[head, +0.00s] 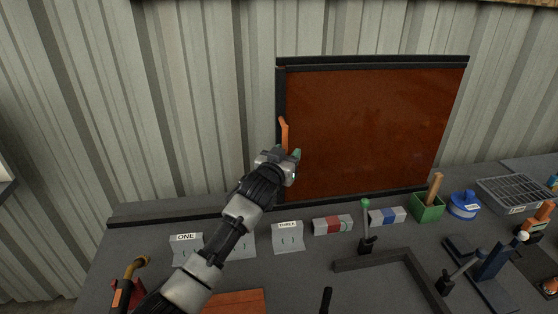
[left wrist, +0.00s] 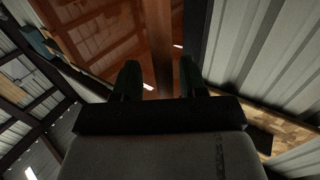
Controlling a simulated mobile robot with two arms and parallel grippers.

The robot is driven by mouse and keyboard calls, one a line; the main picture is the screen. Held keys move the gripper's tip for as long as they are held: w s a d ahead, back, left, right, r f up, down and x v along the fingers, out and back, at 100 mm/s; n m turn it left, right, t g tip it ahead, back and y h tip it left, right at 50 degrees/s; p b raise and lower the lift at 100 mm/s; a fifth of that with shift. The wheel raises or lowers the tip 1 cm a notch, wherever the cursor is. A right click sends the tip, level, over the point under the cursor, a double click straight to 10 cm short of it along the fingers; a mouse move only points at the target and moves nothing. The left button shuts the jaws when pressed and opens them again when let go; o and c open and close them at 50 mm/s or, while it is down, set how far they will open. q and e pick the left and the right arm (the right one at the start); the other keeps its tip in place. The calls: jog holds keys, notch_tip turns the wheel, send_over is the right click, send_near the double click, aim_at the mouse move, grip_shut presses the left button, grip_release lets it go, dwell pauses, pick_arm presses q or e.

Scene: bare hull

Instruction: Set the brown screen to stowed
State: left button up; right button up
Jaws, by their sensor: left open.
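The brown screen (head: 370,130) is a dark-framed panel standing at the back edge of the bench against the corrugated wall. An orange handle (head: 284,132) stands upright along its left frame edge. My left gripper (head: 291,155) is open at the handle's lower end, and its arm hides part of the bench. In the left wrist view the brown screen (left wrist: 95,25) lies to the left, and the orange handle (left wrist: 157,45) shows beyond and between the two open fingers (left wrist: 158,80). I cannot tell whether the fingers touch it. My right gripper is not in view.
On the bench stand grey labelled blocks (head: 288,238), a red-and-grey block (head: 332,225), a green-knobbed lever (head: 366,228), a green box (head: 428,207) with a wooden handle, a blue round container (head: 464,205) and a wire basket (head: 513,193). The wall left of the screen is clear.

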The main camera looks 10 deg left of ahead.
pick_arm(q)
jog(key=p+v, duration=0.5)
jog(key=v, duration=0.4)
jog(key=shift+r, duration=0.1)
